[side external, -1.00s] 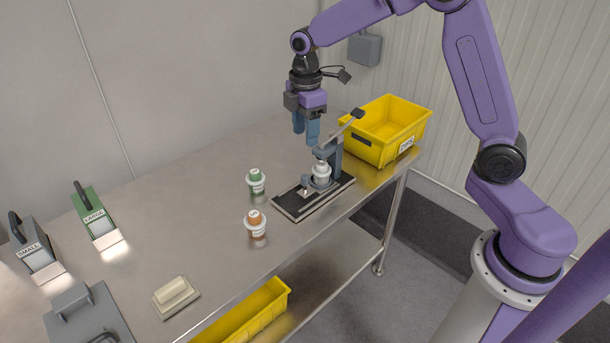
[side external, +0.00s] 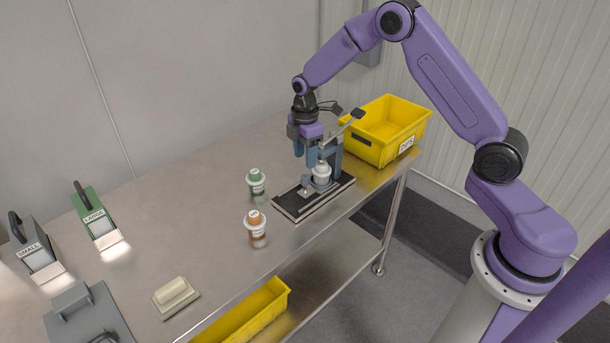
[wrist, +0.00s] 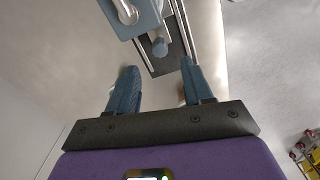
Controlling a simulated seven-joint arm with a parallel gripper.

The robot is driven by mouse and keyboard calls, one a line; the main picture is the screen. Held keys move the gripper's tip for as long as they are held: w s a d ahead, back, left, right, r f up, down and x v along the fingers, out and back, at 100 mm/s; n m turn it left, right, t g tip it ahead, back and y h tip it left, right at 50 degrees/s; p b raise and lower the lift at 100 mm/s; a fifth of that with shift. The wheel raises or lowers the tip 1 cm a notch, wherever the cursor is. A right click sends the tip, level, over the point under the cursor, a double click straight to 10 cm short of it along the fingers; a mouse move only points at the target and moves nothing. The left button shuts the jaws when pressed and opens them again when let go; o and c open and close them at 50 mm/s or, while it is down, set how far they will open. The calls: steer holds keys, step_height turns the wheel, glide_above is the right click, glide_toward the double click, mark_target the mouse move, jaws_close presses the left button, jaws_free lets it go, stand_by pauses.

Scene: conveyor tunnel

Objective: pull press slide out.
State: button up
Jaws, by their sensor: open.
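The press (side external: 337,160) stands on a dark base (side external: 290,206) with light rails, its lever sticking up. A white jar (side external: 321,172) sits under the press head on the slide. In the wrist view the slide's small blue-grey knob (wrist: 159,47) shows between the rails, in front of the press body (wrist: 135,18). My gripper (side external: 304,160) is low beside the press, on its wall side, fingers pointing down. In the wrist view my gripper (wrist: 158,74) is open and empty. Its fingertips lie on either side of the knob's line, apart from it; their height relative to it is unclear.
A yellow bin (side external: 385,130) stands close behind the press.

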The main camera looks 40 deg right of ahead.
mark_target(305, 176)
step_height(305, 176, down, 8)
steer(key=shift+r, duration=0.2)
jaws_close()
